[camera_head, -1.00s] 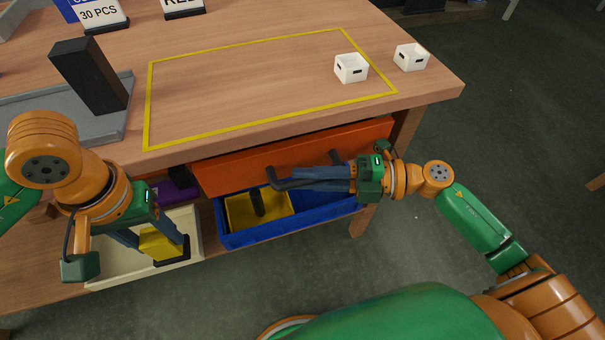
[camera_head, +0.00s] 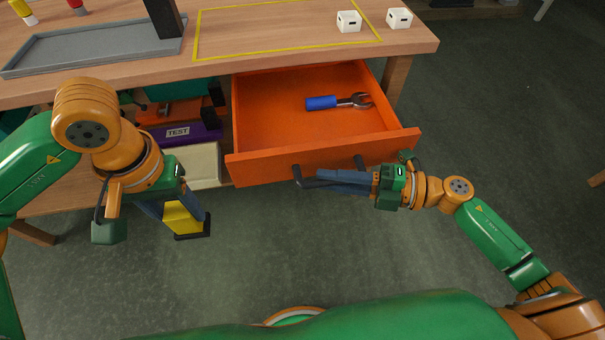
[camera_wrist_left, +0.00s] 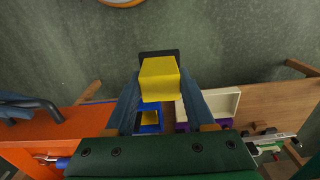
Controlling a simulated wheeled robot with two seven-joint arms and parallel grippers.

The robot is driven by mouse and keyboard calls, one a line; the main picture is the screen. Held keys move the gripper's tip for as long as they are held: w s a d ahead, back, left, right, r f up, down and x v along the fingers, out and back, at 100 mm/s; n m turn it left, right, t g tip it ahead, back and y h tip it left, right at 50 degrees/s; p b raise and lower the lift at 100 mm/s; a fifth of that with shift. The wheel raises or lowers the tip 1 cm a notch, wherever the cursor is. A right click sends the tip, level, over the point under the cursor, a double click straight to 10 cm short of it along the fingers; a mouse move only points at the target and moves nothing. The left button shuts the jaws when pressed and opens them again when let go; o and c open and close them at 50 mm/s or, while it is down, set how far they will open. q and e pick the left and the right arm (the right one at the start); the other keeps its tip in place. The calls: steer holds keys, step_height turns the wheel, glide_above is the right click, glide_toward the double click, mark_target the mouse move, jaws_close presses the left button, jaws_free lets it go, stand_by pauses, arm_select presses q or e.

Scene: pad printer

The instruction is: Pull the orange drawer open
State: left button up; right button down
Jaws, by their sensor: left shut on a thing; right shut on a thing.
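The orange drawer (camera_head: 310,167) is pulled well out of the table in the head view, and its inside shows. A wrench with a blue handle (camera_head: 321,103) lies in it. The drawer has a dark bar handle (camera_head: 300,174) on its front. My right gripper (camera_head: 312,180) is shut on this handle. My left gripper (camera_head: 187,216) is shut on a yellow block with a black end (camera_head: 181,222), held in the air left of the drawer. The yellow block also shows in the left wrist view (camera_wrist_left: 159,80), between the fingers. The drawer front is at its left edge (camera_wrist_left: 75,122).
A cream box (camera_head: 207,165) and a purple box labelled TEST (camera_head: 200,133) are on the shelf under the table. Two white bins (camera_head: 349,22) and a grey tray (camera_head: 90,48) stand on the tabletop. The floor before the drawer is clear.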

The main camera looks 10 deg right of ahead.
arm_select(q)
steer(key=shift+s, duration=0.35)
arm_select(e)
steer(key=shift+s, duration=0.4)
steer(key=c, duration=0.8)
jaws_free()
arm_select(q)
steer(key=shift+r, duration=0.1)
arm_select(e)
steer(key=v, duration=1.2)
arm_select(q)
steer(key=shift+d, duration=0.1)
arm_select(e)
steer(key=shift+d, duration=0.15)
